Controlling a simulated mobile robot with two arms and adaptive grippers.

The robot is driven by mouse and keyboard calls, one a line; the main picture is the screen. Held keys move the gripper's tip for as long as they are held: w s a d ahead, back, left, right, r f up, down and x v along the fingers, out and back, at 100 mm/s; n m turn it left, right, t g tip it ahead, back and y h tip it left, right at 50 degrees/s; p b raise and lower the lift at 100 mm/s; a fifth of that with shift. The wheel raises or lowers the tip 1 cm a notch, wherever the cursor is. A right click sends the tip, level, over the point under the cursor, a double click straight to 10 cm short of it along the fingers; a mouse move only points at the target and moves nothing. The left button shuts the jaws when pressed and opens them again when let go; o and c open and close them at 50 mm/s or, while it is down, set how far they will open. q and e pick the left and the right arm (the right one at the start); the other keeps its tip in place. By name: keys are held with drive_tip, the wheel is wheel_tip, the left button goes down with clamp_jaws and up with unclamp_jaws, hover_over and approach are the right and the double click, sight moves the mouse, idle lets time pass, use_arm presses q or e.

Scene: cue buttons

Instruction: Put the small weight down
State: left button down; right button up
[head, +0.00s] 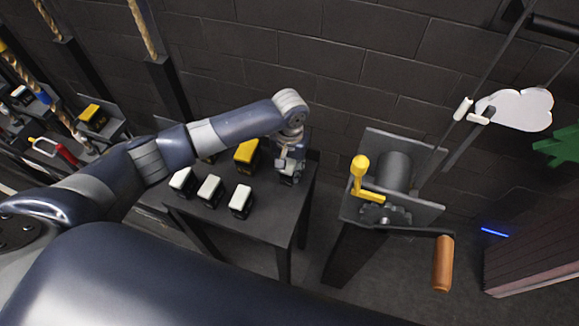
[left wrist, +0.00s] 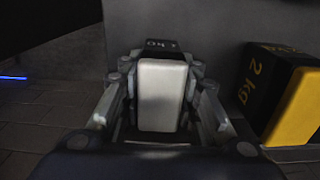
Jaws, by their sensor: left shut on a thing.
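The small weight (left wrist: 161,95) is a black block with a pale grey-white top. In the left wrist view it sits between the two fingers of my left gripper (left wrist: 161,105), which is shut on it. In the head view my left gripper (head: 289,172) points down at the right back corner of the small black table (head: 215,220), and the weight is mostly hidden there. I cannot tell whether the weight touches the tabletop. My right gripper is in neither view.
A larger yellow-topped weight marked 2 kg (left wrist: 295,105) stands right beside my left gripper; the head view also shows this yellow weight (head: 247,152). Three white-topped weights (head: 210,189) stand in front on the table. A winch with an orange-handled crank (head: 443,265) stands to the right.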

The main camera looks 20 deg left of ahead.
sight(290, 163)
use_arm(q)
drive_tip(key=c, duration=1.2)
unclamp_jaws()
drive_tip(key=shift+c, duration=0.2)
drive_tip(key=shift+o, duration=0.2)
drive_tip(key=shift+s, duration=0.1)
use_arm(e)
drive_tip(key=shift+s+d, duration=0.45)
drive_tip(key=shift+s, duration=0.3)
use_arm(q)
wheel_tip(290, 163, up, 12)
drive_tip(key=shift+r+b, duration=0.1)
drive_tip(key=shift+b, duration=0.45)
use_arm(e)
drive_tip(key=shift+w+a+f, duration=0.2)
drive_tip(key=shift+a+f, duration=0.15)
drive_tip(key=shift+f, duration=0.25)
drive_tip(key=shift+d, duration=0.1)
